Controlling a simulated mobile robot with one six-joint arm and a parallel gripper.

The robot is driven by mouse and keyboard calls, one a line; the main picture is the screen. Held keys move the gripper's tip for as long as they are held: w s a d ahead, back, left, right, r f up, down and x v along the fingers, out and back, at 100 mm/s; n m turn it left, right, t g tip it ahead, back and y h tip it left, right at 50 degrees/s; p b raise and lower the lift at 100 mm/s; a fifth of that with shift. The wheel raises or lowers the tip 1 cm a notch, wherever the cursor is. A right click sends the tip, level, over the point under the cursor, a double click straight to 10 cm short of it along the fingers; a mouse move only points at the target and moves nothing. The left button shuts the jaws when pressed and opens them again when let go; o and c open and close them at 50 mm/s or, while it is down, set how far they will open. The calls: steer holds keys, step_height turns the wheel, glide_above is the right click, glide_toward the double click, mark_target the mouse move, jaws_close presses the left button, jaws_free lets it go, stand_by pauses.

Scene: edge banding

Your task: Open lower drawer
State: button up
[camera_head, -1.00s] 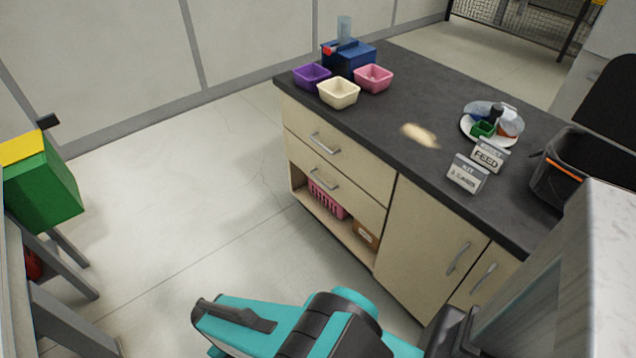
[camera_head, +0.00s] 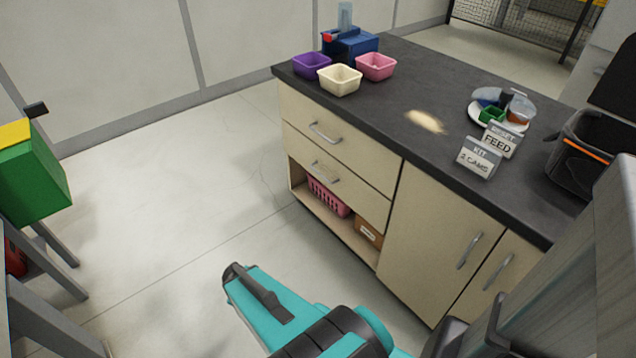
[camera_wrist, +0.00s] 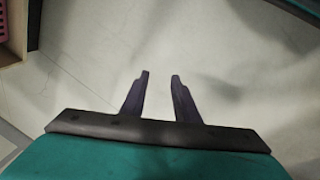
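The lower drawer (camera_head: 350,190) is a pale wood front with a grey bar handle (camera_head: 325,172) in the left part of the counter cabinet. It is shut, under the upper drawer (camera_head: 340,140), which is also shut. An open shelf lies below it. My gripper (camera_wrist: 161,75) shows in the wrist view, with its two dark fingers apart and nothing between them, over bare floor. It is away from the drawer. The cabinet's edge shows only at the top left of the wrist view. In the head view my teal arm is at the bottom, and the fingers are hidden.
The shelf holds a pink basket (camera_head: 328,197) and a brown box (camera_head: 369,233). On the dark countertop (camera_head: 420,75) are a purple, a cream and a pink bin, a plate and signs. A green box (camera_head: 32,185) stands at the left. The floor before the drawers is clear.

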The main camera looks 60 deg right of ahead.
steer(key=w+d+n+t+h+b, duration=0.25)
steer(key=w+d+b, duration=0.25)
steer(key=d, duration=0.8)
steer(key=n+t+h+b, duration=0.8)
steer(key=n+t+b, duration=0.4)
steer(key=b, duration=0.7)
glide_toward(321, 174)
steer(key=v, duration=0.2)
steer(key=shift+s+a+f+y, duration=0.2)
steer(key=shift+s+f+y, duration=0.05)
steer(key=shift+f, duration=0.05)
steer(key=b+x, duration=0.2)
steer(key=x, duration=1)
steer(key=shift+w+d, duration=0.15)
steer(key=shift+w+d+r+b, duration=0.15)
steer(key=shift+w+d+b, duration=0.2)
steer(key=shift+w, duration=0.15)
steer(key=shift+c, duration=0.4)
